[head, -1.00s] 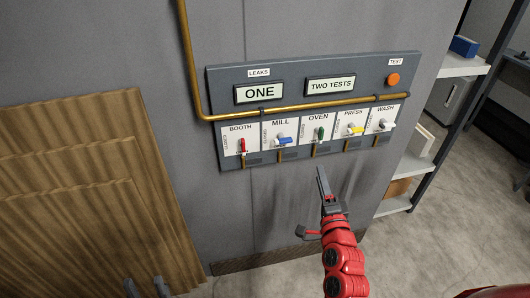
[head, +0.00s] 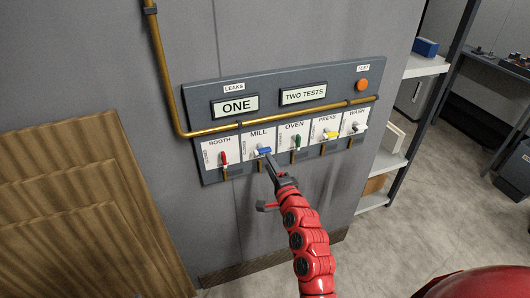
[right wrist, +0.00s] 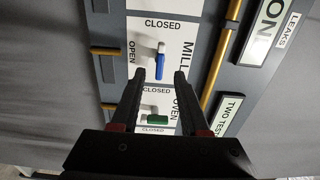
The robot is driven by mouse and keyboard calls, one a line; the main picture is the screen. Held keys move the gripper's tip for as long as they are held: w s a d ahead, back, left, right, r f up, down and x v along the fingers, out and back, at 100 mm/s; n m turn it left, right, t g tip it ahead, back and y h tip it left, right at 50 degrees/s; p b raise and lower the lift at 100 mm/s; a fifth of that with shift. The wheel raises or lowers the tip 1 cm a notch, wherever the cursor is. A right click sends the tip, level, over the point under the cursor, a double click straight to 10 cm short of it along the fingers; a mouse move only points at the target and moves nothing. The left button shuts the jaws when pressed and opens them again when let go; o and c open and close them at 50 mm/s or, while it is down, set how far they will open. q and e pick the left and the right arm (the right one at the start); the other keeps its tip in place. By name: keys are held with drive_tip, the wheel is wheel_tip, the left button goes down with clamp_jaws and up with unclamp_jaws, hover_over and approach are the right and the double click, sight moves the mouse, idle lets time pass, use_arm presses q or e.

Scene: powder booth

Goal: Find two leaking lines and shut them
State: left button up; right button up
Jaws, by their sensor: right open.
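The valve panel (head: 270,88) on the grey wall has displays reading ONE (head: 236,106) under LEAKS, and TWO TESTS (head: 304,95). The BOOTH red handle (head: 223,158) and OVEN green handle (head: 298,142) stand upright. The MILL blue handle (head: 264,151) and PRESS yellow handle (head: 331,134) lie crosswise. Contact cannot be told. My left gripper is out of view.
An orange TEST button (head: 362,85) is at the panel's upper right. A brass pipe (head: 162,75) runs down the wall and across the panel. Wooden boarding (head: 80,210) covers the left. A shelf unit (head: 425,66) stands at the right, beside open floor.

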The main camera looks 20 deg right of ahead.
sight(263, 153)
drive_tip(key=shift+w+a+p, duration=0.1)
drive_tip(key=shift+w+p, duration=0.2)
drive_tip(key=shift+w, duration=2.25)
drive_tip(key=shift+c, duration=0.2)
clamp_jaws()
